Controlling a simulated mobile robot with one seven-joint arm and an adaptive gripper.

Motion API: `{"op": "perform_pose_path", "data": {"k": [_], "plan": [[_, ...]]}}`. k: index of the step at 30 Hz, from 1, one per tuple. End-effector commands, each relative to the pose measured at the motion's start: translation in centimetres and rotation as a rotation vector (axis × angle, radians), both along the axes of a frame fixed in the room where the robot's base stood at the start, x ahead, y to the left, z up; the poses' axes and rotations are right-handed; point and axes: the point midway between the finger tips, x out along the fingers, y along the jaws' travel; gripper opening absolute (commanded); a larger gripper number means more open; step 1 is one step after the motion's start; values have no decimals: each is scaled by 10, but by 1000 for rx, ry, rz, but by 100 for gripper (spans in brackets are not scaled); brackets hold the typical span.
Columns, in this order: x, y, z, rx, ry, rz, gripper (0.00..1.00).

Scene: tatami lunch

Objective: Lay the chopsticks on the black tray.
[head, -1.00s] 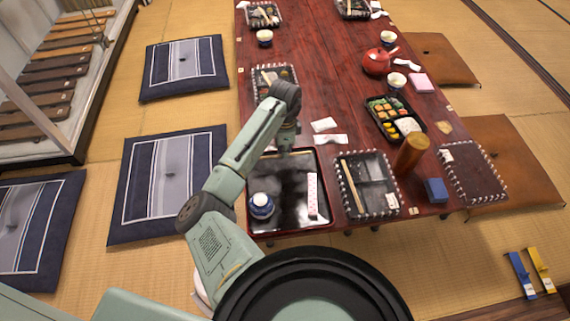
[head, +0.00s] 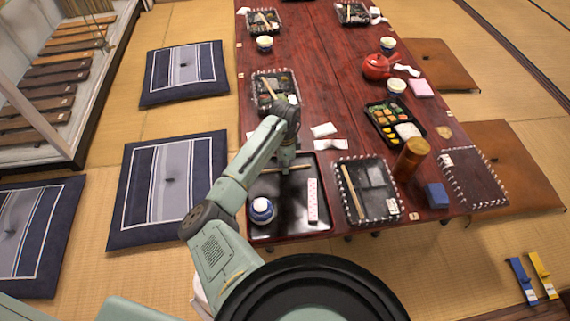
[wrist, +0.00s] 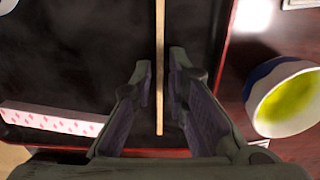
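The chopsticks (wrist: 160,30) show in the wrist view as one thin light-wood stick running between my fingers. They are over the black tray (wrist: 75,70), and look to lie on it. In the head view the chopsticks (head: 297,168) lie crosswise near the far end of the red-rimmed tray (head: 290,236), partly hidden by my gripper (head: 286,168). In the wrist view my gripper (wrist: 160,75) is open, with a narrow gap on each side of the stick. Contact with the tray floor is hard to judge.
The tray holds a pink-dotted packet (head: 313,200) and a blue-and-white cup (head: 262,210). A cup of green tea (wrist: 285,95) stands just outside the tray rim in the wrist view.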

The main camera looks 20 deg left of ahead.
Motion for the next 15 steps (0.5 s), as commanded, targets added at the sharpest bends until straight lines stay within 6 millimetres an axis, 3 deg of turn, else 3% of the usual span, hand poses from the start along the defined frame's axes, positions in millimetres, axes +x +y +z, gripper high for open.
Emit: {"op": "perform_pose_path", "data": {"k": [3,15], "plan": [[0,0,0,0,0,0,25],[0,1,8,1,-2,0,25]]}}
